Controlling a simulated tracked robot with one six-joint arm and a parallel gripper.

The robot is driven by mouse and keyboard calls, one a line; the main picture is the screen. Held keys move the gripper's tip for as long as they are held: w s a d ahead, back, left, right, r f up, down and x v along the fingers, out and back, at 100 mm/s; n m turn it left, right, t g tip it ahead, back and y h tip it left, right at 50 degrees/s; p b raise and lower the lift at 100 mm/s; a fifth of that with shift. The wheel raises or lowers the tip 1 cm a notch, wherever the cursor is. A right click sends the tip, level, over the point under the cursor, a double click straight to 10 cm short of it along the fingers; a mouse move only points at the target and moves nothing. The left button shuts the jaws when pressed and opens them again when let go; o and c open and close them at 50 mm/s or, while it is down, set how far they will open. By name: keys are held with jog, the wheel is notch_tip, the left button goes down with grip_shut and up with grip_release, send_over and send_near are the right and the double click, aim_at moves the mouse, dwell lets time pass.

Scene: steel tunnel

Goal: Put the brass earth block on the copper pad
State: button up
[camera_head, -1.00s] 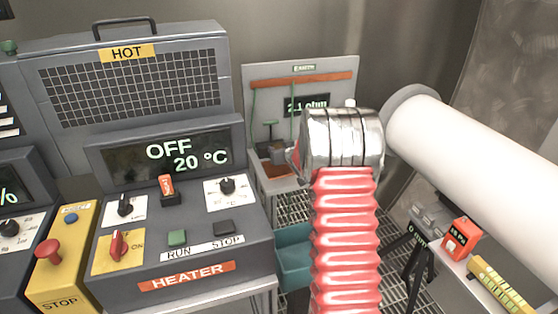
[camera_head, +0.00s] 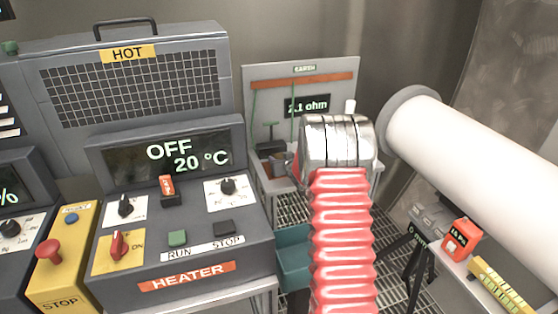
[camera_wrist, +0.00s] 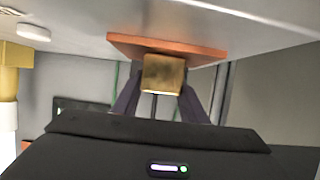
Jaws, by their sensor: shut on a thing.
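In the wrist view the brass earth block (camera_wrist: 163,74) is a small dull-gold cube held between the two dark fingers of my gripper (camera_wrist: 160,90). My gripper is shut on it. The flat orange copper pad (camera_wrist: 205,54) lies just beyond the block, on a pale grey surface that fills the top of this view. The block overlaps the pad's edge in the picture; I cannot tell whether they touch. In the head view my silver wrist and red ribbed arm cover much of the earth station (camera_head: 258,85), and the block cannot be made out.
A grey heater (camera_head: 185,262), reading OFF and 20 °C, stands left of my arm. The earth station's display (camera_head: 307,105) reads 2.1 ohm. A teal bin (camera_head: 293,255) sits below. A large white pipe (camera_head: 465,150) and an orange meter (camera_head: 461,236) are at right.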

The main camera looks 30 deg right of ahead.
jog(key=o, duration=1.4)
jog(key=shift+f, duration=0.1)
jog(key=shift+s+a+r, duration=0.1)
jog(key=shift+s+r, duration=0.3)
jog(key=shift+s, duration=0.15)
jog(key=v, duration=1)
jog(key=shift+s+a, duration=0.15)
jog(key=shift+s, duration=0.2)
